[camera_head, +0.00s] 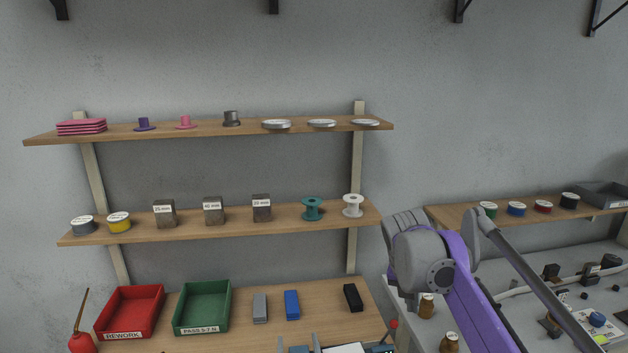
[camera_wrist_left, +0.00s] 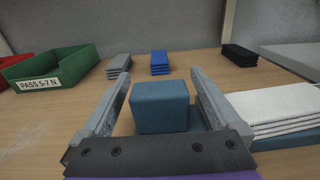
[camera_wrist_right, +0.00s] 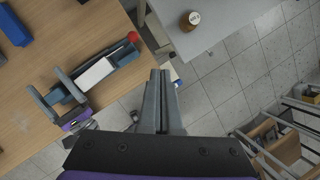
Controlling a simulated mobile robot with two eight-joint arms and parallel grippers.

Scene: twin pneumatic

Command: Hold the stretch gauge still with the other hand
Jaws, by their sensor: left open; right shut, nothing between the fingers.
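The stretch gauge, as far as I can tell, is the long low device on the bench with a teal block (camera_wrist_left: 160,106) at one end and a red knob at the other. Its red knob (camera_head: 393,324) shows at the bottom of the head view and in the right wrist view (camera_wrist_right: 133,36). A stack of white strips (camera_wrist_left: 272,104) lies along it. My left gripper (camera_wrist_left: 160,90) is open, with one finger on each side of the teal block; contact is unclear. My right gripper (camera_wrist_right: 161,75) is shut and empty, away from the bench edge, above the floor.
A red bin (camera_head: 130,312) and a green bin (camera_head: 202,308) stand at the bench's left. Grey (camera_head: 260,308), blue (camera_head: 292,305) and black (camera_head: 353,298) strip stacks lie behind the gauge. A second table with a brown bottle (camera_wrist_right: 190,20) stands to the right, across a gap.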

